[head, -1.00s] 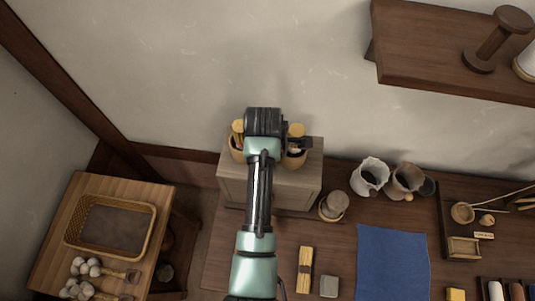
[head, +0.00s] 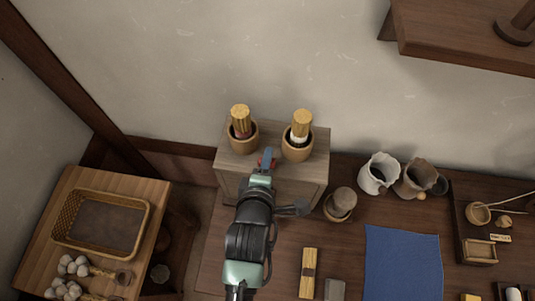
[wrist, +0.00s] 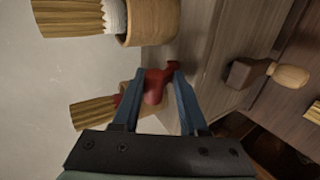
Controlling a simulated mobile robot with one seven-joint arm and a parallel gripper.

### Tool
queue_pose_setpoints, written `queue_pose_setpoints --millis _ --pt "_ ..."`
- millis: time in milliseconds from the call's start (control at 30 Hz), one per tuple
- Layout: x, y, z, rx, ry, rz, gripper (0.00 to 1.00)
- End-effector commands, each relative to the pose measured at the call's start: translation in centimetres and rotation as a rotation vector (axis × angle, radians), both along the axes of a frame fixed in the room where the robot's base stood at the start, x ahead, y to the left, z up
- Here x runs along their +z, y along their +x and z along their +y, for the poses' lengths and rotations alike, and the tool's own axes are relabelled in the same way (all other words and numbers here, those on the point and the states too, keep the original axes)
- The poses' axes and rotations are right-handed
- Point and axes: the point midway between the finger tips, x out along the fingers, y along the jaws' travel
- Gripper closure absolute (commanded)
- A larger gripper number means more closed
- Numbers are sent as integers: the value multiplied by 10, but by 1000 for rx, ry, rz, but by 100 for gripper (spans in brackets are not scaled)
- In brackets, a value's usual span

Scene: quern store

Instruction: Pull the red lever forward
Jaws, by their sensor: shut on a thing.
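The red lever (wrist: 154,88) shows between the two blue fingers of my gripper (wrist: 158,70) in the wrist view. The fingers are shut on it, one on each side. In the head view only a small bit of red (head: 272,163) shows by my gripper (head: 267,158), at the front of the top of the wooden cabinet (head: 316,166). My gripper and wrist hide the rest of the lever and part of the cabinet front there.
Two pots with upright brushes, left (head: 244,137) and right (head: 298,148), stand on the cabinet just behind my gripper. A blue cloth (head: 402,262) lies flat on the bench.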

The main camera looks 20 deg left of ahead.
Motion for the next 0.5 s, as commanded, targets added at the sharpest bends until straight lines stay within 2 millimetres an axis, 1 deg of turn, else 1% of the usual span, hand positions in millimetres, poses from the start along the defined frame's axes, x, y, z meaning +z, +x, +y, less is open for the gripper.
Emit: queue_pose_setpoints --millis 33,200,500 --pt "-4 1 0 1 13 -45 100" --pt "-3 -1 0 2 39 -136 100" --pt "-1 -3 -1 1 62 -213 100"
